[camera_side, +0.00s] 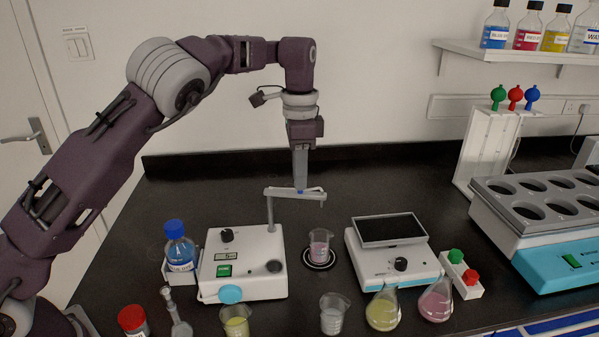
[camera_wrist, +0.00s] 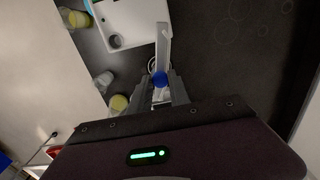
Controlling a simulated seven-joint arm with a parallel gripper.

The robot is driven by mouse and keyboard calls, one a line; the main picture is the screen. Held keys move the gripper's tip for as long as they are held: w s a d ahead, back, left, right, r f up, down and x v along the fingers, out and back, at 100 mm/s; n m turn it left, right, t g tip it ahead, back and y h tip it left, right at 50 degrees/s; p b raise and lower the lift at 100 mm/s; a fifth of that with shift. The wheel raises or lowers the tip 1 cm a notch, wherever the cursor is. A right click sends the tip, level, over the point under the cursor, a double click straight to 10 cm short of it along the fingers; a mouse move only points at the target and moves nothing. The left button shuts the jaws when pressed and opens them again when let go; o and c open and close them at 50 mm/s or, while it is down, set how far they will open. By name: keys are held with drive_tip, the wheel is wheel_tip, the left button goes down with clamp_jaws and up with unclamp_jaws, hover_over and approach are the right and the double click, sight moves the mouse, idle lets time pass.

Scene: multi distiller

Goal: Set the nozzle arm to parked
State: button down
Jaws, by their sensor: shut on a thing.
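The grey nozzle arm (camera_side: 283,193) extends right from a thin post on the white dispenser (camera_side: 243,270). Its tip is above a beaker of pink liquid (camera_side: 319,248) on a round black pad. My gripper (camera_side: 300,188) points down and is shut on the blue knob on top of the nozzle arm. In the wrist view, the blue knob (camera_wrist: 159,79) sits between my two grey fingers, and the nozzle arm (camera_wrist: 163,45) runs up from it. The beaker is mostly hidden there behind the arm and fingers.
A blue-capped bottle (camera_side: 179,247) stands left of the dispenser. A scale (camera_side: 420,270) stands to the right of the beaker. Several beakers and flasks line the front, including a yellow one (camera_side: 236,322). The black counter behind the nozzle arm is clear.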

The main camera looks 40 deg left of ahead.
drive_tip(key=shift+s, duration=0.1)
drive_tip(key=s+a+m, duration=0.1)
drive_tip(key=s+m, duration=0.6)
drive_tip(key=m, duration=0.8)
drive_tip(key=shift+s, duration=0.4)
drive_tip(key=shift+a, duration=0.15)
idle(0.4)
drive_tip(key=c, duration=1.2)
unclamp_jaws()
wheel_tip(320, 180, up, 7)
